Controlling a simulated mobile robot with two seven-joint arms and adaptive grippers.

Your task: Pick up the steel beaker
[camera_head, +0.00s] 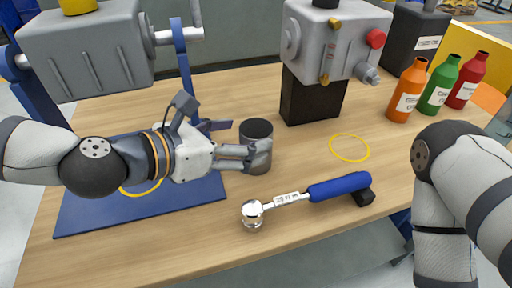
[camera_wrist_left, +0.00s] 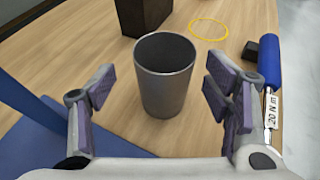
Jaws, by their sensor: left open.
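The steel beaker (camera_head: 257,140) is a dark grey metal cup standing upright on the wooden table, right of the blue mat. My left gripper (camera_head: 236,142) reaches it from the left, with one finger in front of the beaker's lower side in the head view. In the left wrist view the beaker (camera_wrist_left: 165,80) stands between the two spread fingers of the left gripper (camera_wrist_left: 164,100), with wood visible on both sides. The gripper is open and not closed on it. My right arm is at the right edge, its gripper out of view.
A torque wrench (camera_head: 310,193) with a blue handle lies just right of the beaker. A grey machine (camera_head: 330,45) on a black base stands behind. The blue mat (camera_head: 90,217) lies left. Orange (camera_head: 407,92), green (camera_head: 439,85) and red (camera_head: 467,80) bottles stand back right.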

